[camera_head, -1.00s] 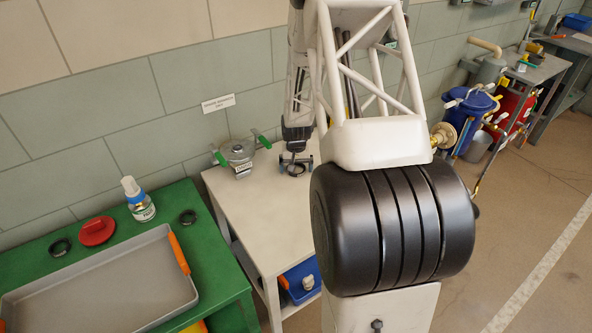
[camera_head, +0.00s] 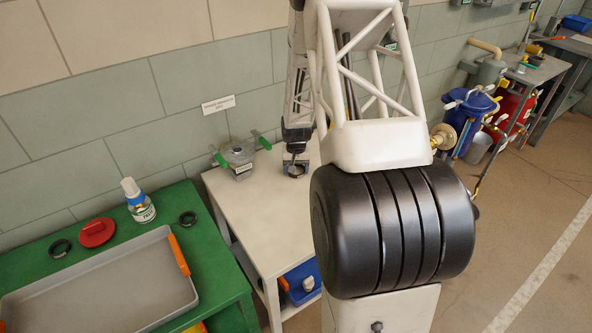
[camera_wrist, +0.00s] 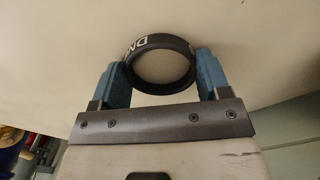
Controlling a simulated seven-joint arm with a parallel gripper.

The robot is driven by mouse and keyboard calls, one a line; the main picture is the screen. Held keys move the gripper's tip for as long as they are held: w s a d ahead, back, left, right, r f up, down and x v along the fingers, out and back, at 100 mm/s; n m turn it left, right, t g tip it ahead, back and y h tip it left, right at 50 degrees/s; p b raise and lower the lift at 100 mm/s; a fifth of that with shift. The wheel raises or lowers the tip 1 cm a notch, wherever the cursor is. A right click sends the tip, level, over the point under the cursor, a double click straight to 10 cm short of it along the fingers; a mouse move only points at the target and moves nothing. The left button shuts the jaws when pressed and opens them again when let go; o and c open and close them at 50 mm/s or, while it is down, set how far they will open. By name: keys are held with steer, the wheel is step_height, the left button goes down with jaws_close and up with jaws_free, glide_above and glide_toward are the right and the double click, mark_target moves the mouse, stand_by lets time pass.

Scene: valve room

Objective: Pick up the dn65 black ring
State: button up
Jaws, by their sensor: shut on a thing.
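In the wrist view a black ring (camera_wrist: 137,52) with white lettering, partly readable as "DN", sits between the two blue fingers of my gripper (camera_wrist: 162,75). The fingers press on its left and right sides, so my gripper is shut on it. The full size marking cannot be read. In the head view my gripper (camera_head: 295,167) is small, over the white table, with the dark ring (camera_head: 294,172) between its fingers. Whether the ring touches the table top is hard to tell.
A grey metal fitting with green handles (camera_head: 240,157) stands left of my gripper on the white table (camera_head: 255,205). The green table (camera_head: 222,267) carries a grey tray (camera_head: 110,290), a spray bottle (camera_head: 138,200), a red disc (camera_head: 97,232) and two black rings (camera_head: 188,218), (camera_head: 61,248).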

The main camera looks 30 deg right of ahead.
steer(key=shift+r, duration=0.2)
steer(key=shift+r, duration=0.5)
steer(key=shift+s+a+r, duration=0.1)
steer(key=shift+s+r, duration=0.1)
steer(key=shift+r, duration=0.4)
steer(key=shift+s+a+r, duration=0.1)
steer(key=shift+s+r, duration=0.05)
steer(key=shift+r, duration=0.4)
steer(key=s+a, duration=0.2)
steer(key=s, duration=0.2)
steer(key=s+a+r, duration=0.1)
steer(key=s+a, duration=0.1)
steer(key=s, duration=0.3)
steer(key=s+a, duration=0.2)
steer(key=s, duration=0.3)
steer(key=shift+a+r, duration=0.1)
steer(key=shift+r, duration=0.05)
